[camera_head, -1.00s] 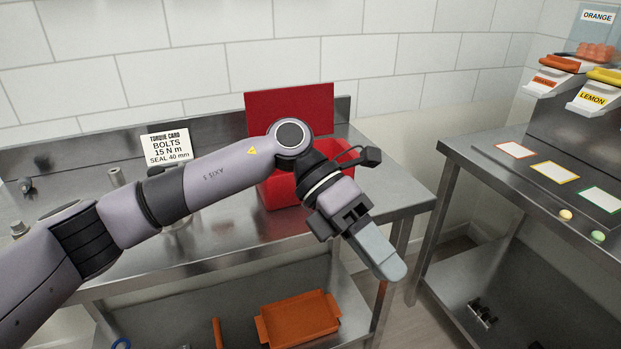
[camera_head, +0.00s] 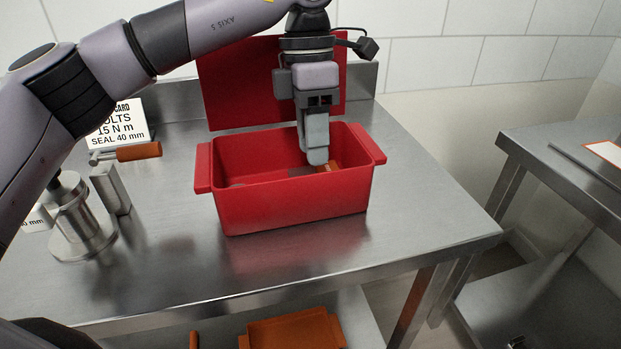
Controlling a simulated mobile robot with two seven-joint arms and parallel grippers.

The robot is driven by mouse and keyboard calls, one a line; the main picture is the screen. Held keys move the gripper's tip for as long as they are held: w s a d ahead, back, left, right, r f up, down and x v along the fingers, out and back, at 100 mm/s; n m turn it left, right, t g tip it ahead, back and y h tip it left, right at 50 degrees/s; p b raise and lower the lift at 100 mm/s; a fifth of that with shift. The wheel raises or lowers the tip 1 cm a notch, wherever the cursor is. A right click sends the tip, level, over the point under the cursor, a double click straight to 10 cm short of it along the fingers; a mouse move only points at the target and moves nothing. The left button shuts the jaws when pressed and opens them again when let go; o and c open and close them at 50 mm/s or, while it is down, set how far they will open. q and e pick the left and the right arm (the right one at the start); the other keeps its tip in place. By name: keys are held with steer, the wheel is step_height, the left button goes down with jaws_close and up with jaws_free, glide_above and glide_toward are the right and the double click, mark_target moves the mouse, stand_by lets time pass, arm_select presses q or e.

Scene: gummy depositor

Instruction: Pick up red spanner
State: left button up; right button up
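No red spanner can be made out for certain. An open red box (camera_head: 290,205) stands on the steel table. Inside it, partly hidden by the front wall and my gripper, are an orange-brown piece (camera_head: 331,176) and some dark grey shapes. My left gripper (camera_head: 317,158) points down into the right half of the box, its tips below the rim level and close to the orange-brown piece. Its fingers line up in this view, so I cannot tell whether they are apart or touch anything. My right gripper is not in view.
A red panel (camera_head: 225,90) stands upright behind the box. To the left are an orange-handled tool (camera_head: 139,152), a torque card (camera_head: 122,125) and steel cylinders (camera_head: 82,225). An orange tray (camera_head: 295,332) lies on the lower shelf. The table right of the box is clear.

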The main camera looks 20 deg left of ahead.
arm_select(q)
steer(key=x, duration=0.7)
steer(key=shift+w+f, duration=0.2)
steer(key=c, duration=0.7)
jaws_close()
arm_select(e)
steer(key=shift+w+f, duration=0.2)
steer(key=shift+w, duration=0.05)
arm_select(q)
steer(key=shift+r, duration=0.1)
steer(key=shift+w+d+r, duration=0.1)
steer(key=shift+r, duration=0.45)
steer(key=s+d+p+v, duration=0.1)
steer(key=v, duration=0.8)
steer(key=s+d+p+v, duration=0.1)
steer(key=s+v, duration=0.1)
steer(key=v, duration=0.7)
steer(key=shift+r+p, duration=0.35)
steer(key=shift+r, duration=0.25)
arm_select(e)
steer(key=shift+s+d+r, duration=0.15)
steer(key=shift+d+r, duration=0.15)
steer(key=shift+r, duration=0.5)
